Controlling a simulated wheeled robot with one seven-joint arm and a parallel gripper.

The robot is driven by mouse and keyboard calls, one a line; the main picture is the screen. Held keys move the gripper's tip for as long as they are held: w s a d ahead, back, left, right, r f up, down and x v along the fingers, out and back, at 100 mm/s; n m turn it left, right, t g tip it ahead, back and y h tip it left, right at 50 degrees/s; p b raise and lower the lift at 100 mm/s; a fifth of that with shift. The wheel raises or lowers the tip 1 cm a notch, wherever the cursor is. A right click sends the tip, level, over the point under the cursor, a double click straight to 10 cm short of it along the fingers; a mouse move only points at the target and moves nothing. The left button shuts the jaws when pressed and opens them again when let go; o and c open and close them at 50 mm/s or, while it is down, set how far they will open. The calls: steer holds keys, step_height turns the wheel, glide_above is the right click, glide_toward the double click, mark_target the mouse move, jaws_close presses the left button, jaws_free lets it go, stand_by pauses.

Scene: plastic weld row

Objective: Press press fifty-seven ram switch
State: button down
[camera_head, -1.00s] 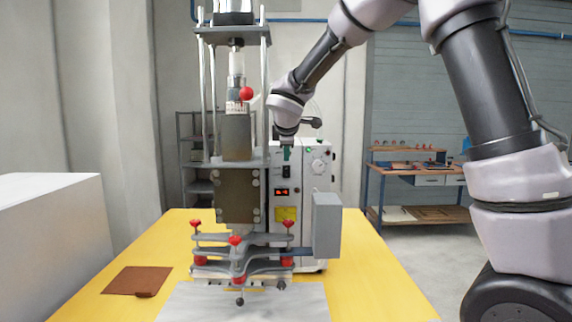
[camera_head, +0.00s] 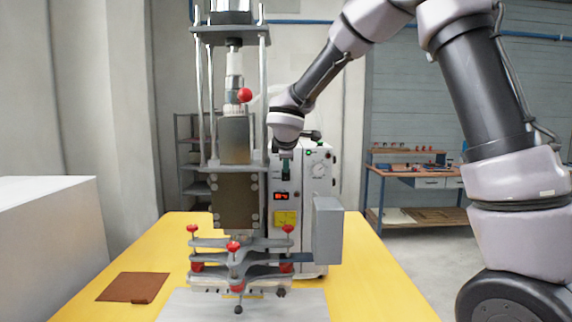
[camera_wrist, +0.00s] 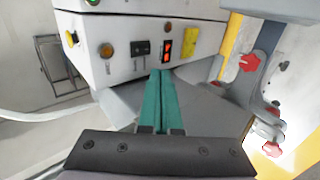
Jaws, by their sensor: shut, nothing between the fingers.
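The press (camera_head: 237,200) stands on the yellow table, with a white control box (camera_head: 317,185) at its right. My gripper (camera_head: 285,172) is shut and empty in front of the box's upper panel. In the wrist view, my teal fingertips (camera_wrist: 162,74) point at the panel, just below the red-lit display (camera_wrist: 165,50). A black rocker switch (camera_wrist: 141,48) sits left of the display, with an amber round button (camera_wrist: 107,51) further left. I cannot read which control is the ram switch, nor tell whether the fingertips touch the panel.
A yellow label (camera_wrist: 190,40) is beside the display. Red knobs (camera_head: 233,247) top the press's lower clamp plates, and a grey box (camera_head: 327,230) juts out at right. A brown sheet (camera_head: 133,287) lies on the yellow table (camera_head: 375,280). A workbench (camera_head: 415,180) stands behind.

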mark_target(286, 178)
steer(key=x, duration=0.3)
steer(key=r+x, duration=0.1)
steer(key=x, duration=0.2)
steer(key=w+x, duration=0.1)
steer(key=x, duration=0.2)
steer(key=shift+w+r, duration=0.1)
steer(key=shift+r, duration=0.05)
steer(key=shift+w, duration=0.45)
steer(key=shift+w, duration=0.2)
steer(key=shift+w+r, duration=0.2)
steer(key=shift+r, duration=0.65)
